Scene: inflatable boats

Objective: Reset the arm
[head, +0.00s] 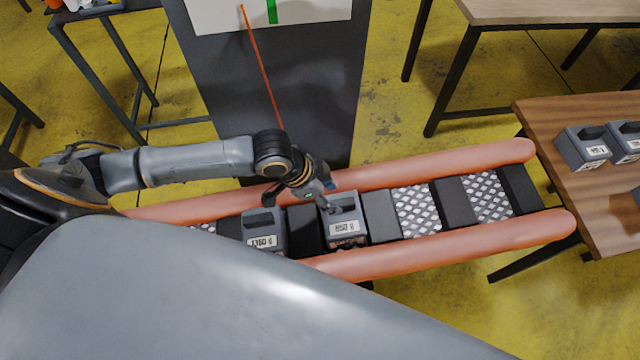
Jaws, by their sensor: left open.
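My left arm comes in from the left, and its gripper (328,197) is over the inflatable boat, close to a grey labelled box with a handle (346,226). The gripper is open; whether it touches the box cannot be told. A second grey labelled box (263,232) sits to the left in the same boat. The boat has orange side tubes (480,231) and a floor of dark and patterned metal panels (417,210). My right gripper is not in view.
A wooden table (600,215) at the right holds more grey boxes (583,148). A dark panel (275,95) stands behind the boat. Another table (545,12) is at the top right. A smaller table with items is at the top left. Yellow floor lies between.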

